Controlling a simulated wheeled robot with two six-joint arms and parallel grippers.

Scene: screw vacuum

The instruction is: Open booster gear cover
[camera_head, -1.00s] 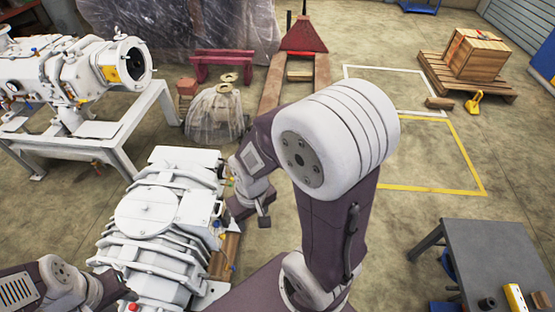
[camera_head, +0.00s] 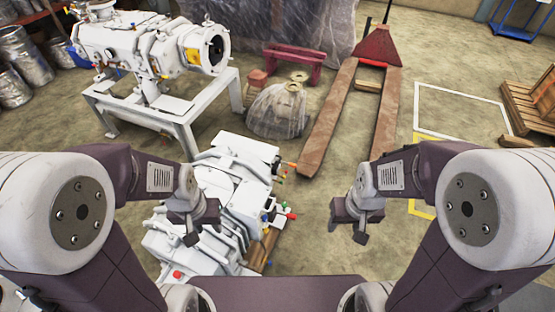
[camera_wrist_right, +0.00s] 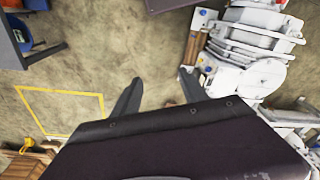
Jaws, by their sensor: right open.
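A white ribbed machine (camera_head: 235,165), which looks like the booster, stands low in the middle of the head view. It also shows at the upper right of the right wrist view (camera_wrist_right: 250,40), with a round light cover (camera_wrist_right: 265,76) on it. My left gripper (camera_head: 192,236) hangs above the machine and hides part of it, including where the round cover sits. Whether it touches cannot be told, nor can its opening. My right gripper (camera_head: 359,236) is over bare floor right of the machine. In its wrist view, its two fingers (camera_wrist_right: 160,92) are apart with nothing between.
A second white machine (camera_head: 145,50) stands on a white frame at the back left. A plastic-wrapped object (camera_head: 278,112) and a pallet jack (camera_head: 330,115) are behind the booster. A wooden pallet (camera_head: 528,105) is at the right. Bare floor lies right of the booster.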

